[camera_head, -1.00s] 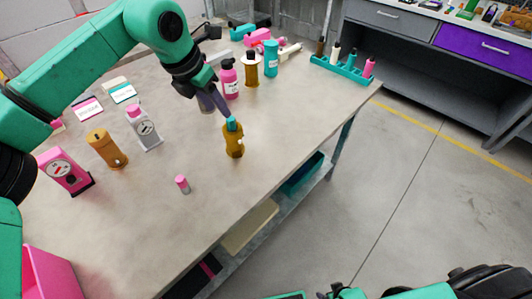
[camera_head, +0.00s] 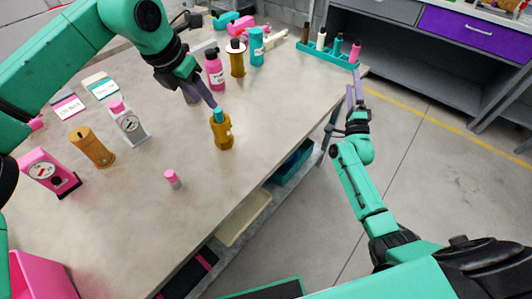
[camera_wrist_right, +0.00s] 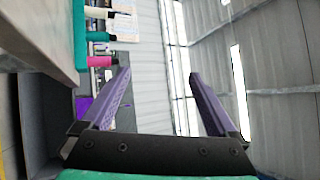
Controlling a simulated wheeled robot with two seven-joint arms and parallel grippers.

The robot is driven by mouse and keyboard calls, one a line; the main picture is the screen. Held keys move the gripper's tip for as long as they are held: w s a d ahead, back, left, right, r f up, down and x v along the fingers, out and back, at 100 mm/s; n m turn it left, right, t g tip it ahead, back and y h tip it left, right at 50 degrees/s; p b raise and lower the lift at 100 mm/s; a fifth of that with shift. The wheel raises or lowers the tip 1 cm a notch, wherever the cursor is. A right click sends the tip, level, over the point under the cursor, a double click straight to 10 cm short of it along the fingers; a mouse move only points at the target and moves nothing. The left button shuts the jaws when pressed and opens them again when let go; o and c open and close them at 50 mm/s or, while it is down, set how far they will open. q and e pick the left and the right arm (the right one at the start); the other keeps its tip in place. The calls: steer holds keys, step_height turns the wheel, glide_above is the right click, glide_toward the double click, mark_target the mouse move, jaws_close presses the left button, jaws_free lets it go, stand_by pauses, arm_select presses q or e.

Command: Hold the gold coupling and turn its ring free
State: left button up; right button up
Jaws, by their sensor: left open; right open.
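A gold coupling (camera_head: 221,134) with a teal top (camera_head: 218,115) stands upright on the table in the head view. My left gripper (camera_head: 203,102) reaches down from the upper left, its purple fingers open. One fingertip is close to the teal top; I cannot tell whether it touches. The ring is too small to make out clearly. My right gripper (camera_head: 352,88) is open and empty, fingers pointing up, by the table's right edge and away from the coupling. Its open fingers (camera_wrist_right: 156,85) also show in the right wrist view with nothing between them.
Bottles (camera_head: 215,70) stand behind; a teal rack (camera_head: 328,53) is at the far right corner. The table's front right is clear.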

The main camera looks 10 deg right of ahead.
mark_target(229, 137)
steer(key=a+r+y, duration=0.3)
steer(key=a+y, duration=0.4)
steer(key=a, duration=0.1)
steer(key=a+r+y, duration=0.4)
steer(key=a+y, duration=0.2)
steer(key=a, duration=0.3)
steer(key=s+a+f+m+g+y, duration=0.2)
steer(key=s+a+f+g, duration=0.1)
steer(key=s+a+f, duration=0.1)
steer(key=s+a+f+m+g+y, duration=0.2)
steer(key=s+a+f+g, duration=0.1)
steer(key=s+a+f, duration=0.2)
steer(key=s+a+f+m+g+y, duration=0.1)
steer(key=s+a+f+m+g, duration=0.2)
steer(key=s+a+f, duration=0.1)
steer(key=shift+s+a+f+g+y, duration=0.3)
steer(key=shift+s+a+y, duration=0.1)
steer(key=shift+s+a, duration=0.05)
steer(key=x, duration=1.4)
steer(key=shift+w+a+f, duration=0.1)
steer(key=shift+w+a, duration=0.1)
steer(key=shift+w, duration=0.05)
jaws_close()
